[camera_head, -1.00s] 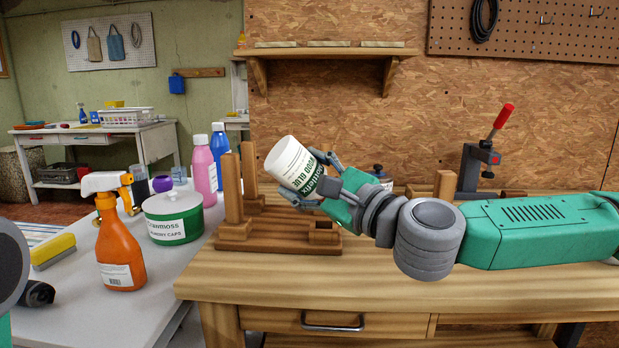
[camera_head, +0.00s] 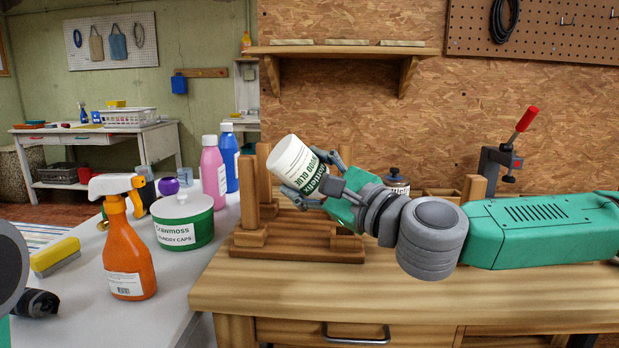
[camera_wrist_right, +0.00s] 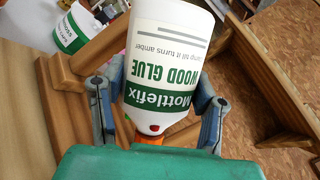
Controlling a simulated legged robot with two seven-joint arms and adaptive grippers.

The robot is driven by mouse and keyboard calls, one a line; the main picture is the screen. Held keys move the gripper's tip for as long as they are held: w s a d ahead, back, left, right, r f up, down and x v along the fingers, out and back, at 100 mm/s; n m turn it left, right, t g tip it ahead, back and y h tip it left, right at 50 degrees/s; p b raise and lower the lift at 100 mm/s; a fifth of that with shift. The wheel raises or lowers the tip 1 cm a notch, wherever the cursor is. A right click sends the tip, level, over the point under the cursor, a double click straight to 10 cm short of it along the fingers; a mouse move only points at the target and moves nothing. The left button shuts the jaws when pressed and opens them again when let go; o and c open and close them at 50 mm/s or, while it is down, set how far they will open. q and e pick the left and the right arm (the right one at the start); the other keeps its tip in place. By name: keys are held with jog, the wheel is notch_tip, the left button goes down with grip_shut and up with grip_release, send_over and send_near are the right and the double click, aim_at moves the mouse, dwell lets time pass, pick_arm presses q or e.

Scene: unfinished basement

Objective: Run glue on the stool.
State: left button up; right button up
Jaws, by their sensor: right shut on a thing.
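My right gripper (camera_head: 318,185) is shut on a white wood glue bottle (camera_head: 291,158) with a green label. The bottle is tilted, its broad white end up and to the left. In the right wrist view the bottle (camera_wrist_right: 165,60) sits between both fingers, with an orange tip near the palm. The wooden stool (camera_head: 300,250) lies on the workbench with its posts pointing up. In the head view the bottle overlaps the stool's posts and appears above its slats. Gripper and bottle hide part of the stool.
The wooden workbench (camera_head: 420,300) has bare room at its front. A clamp with a red handle (camera_head: 508,155) and a dark-lidded jar (camera_head: 397,181) stand behind my arm. The white table at left holds an orange spray bottle (camera_head: 127,255), a green tub (camera_head: 183,226) and pink and blue bottles.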

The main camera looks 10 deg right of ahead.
aim_at(317, 197)
jog(key=shift+d+f, duration=0.1)
jog(key=shift+f, duration=0.2)
jog(key=shift+d+f+b, duration=0.35)
jog(key=shift+d, duration=0.2)
jog(key=shift+d+f+b, duration=0.3)
jog(key=shift+d, duration=0.25)
jog(key=shift+a+f+b, duration=0.4)
jog(key=shift+a, duration=0.3)
jog(key=shift+a+f, duration=0.2)
jog(key=shift+f, duration=0.05)
jog(key=shift+d+f+b, duration=0.65)
jog(key=shift+b, duration=0.15)
jog(key=shift+a+f, duration=0.15)
jog(key=shift+f, duration=0.15)
jog(key=shift+a+b, duration=0.3)
jog(key=shift+b, duration=0.15)
pick_arm(q)
jog(key=f, duration=0.4)
jog(key=shift+d+f, duration=0.25)
jog(key=shift+f, duration=0.1)
jog(key=shift+d, duration=0.2)
pick_arm(e)
jog(key=shift+d, duration=0.35)
